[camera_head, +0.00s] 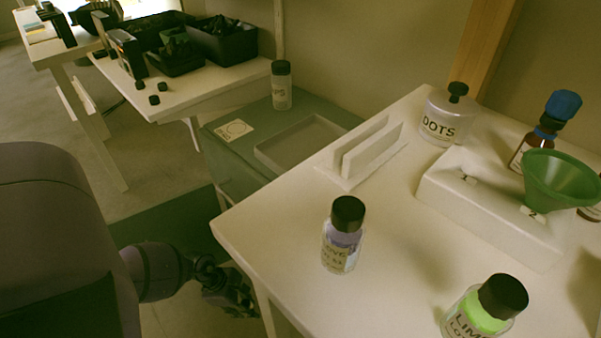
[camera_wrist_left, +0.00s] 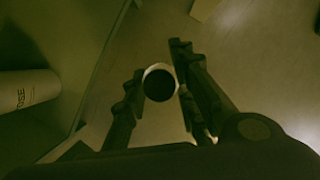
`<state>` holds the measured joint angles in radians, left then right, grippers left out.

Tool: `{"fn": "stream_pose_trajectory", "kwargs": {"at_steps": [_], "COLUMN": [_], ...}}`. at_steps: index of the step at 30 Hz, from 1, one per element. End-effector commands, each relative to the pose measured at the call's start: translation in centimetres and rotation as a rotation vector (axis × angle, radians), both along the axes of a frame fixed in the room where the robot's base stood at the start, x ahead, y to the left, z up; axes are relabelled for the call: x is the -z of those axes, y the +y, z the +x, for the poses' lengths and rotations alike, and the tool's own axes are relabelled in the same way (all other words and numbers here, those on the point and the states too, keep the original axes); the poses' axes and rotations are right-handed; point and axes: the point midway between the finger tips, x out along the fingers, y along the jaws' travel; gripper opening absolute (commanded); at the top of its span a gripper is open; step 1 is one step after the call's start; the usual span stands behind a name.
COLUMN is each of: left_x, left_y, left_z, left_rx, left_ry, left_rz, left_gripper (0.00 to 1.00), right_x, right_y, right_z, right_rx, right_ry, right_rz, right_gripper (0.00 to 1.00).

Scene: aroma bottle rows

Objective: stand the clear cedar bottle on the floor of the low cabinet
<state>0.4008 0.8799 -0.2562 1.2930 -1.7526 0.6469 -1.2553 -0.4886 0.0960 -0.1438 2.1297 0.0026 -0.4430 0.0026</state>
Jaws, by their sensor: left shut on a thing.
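My left gripper (camera_head: 232,296) hangs low beside the left edge of the white table, its fingertips hard to make out in the head view. In the left wrist view it (camera_wrist_left: 158,78) is shut on a bottle (camera_wrist_left: 159,85), seen end-on as a dark round cap with a pale rim. Its label and contents are hidden, so I cannot confirm it is the cedar bottle. The low green-grey cabinet (camera_head: 232,160) stands behind the table's left side. Its inside is mostly hidden in the head view. My right gripper is not in view.
A capped bottle (camera_head: 281,86) and shallow tray (camera_head: 262,155) sit on the cabinet. The white table (camera_head: 395,262) holds a purple-tinted bottle (camera_head: 343,234), lime bottle (camera_head: 485,308), DOTS jar (camera_head: 448,115) and green funnel (camera_head: 560,180). A white labelled container (camera_wrist_left: 25,88) shows in the wrist view.

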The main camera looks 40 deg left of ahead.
Motion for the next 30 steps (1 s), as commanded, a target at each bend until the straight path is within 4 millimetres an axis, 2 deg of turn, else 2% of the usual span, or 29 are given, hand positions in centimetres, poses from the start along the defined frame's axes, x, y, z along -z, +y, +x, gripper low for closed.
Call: {"fn": "stream_pose_trajectory", "kwargs": {"at_steps": [1, 12, 21, 22, 24, 30], "left_x": [0.0, 0.2, 0.1, 0.1, 1.5, 2.4], "left_y": [-0.2, -1.1, -1.6, -1.6, -1.7, -1.6], "left_z": [1.5, 11.4, 18.3, 18.7, 18.1, 18.2], "left_rx": [0.000, 0.003, 0.003, 0.002, 0.002, 0.003], "left_ry": [-0.007, -0.005, -0.003, -0.002, 0.003, -0.001], "left_rz": [-0.001, -0.003, -0.002, -0.003, -0.004, -0.001], "left_gripper": [0.00, 0.00, 0.00, 0.00, 0.00, 0.00], "right_x": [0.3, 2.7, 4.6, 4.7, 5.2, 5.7], "right_y": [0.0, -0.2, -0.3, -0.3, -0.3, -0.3], "right_z": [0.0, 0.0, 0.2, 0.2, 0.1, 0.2], "right_rx": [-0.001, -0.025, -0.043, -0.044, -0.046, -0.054], "right_ry": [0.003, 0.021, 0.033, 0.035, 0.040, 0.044], "right_rz": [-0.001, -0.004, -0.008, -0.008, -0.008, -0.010], "right_gripper": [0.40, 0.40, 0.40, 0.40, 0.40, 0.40]}}
